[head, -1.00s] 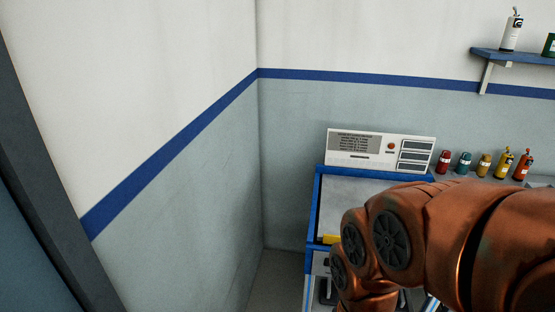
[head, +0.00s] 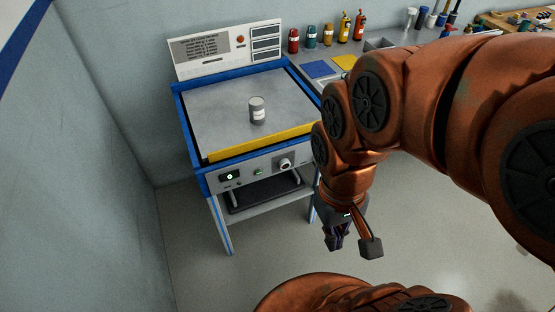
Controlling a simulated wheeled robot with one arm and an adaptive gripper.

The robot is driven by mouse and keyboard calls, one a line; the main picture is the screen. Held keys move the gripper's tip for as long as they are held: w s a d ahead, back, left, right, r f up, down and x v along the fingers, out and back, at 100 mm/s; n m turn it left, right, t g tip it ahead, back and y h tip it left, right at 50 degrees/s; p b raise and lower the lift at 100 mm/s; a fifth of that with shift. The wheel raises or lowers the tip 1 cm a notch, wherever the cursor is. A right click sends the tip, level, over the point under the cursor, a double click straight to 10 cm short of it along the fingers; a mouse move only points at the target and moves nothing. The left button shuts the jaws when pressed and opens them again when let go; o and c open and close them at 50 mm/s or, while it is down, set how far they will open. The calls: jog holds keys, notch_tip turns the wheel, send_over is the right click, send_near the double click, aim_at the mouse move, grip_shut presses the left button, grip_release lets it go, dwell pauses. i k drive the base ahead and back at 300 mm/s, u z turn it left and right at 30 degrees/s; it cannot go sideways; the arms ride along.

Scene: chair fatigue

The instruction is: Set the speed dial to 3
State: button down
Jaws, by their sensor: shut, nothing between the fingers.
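The speed dial appears to be the round knob (head: 285,163) on the front panel of the blue-framed test machine (head: 191,130), right of a green button (head: 258,171) and a small display (head: 230,176) with a lit green digit that looks like 0. The dial's markings are too small to read. My gripper (head: 337,242) is shut and empty, pointing down in front and to the right of the machine, apart from the dial.
A grey can (head: 257,110) stands on the machine's top behind a yellow front bar (head: 262,143). An instruction panel (head: 225,48) stands behind. Several coloured bottles (head: 343,27) line the bench at right. The floor (head: 220,285) before the machine looks clear.

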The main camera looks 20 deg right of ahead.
aim_at(283, 164)
jog(key=k, duration=1.3)
jog(key=u, duration=0.55)
jog(key=i, duration=1)
jog(key=u, duration=0.75)
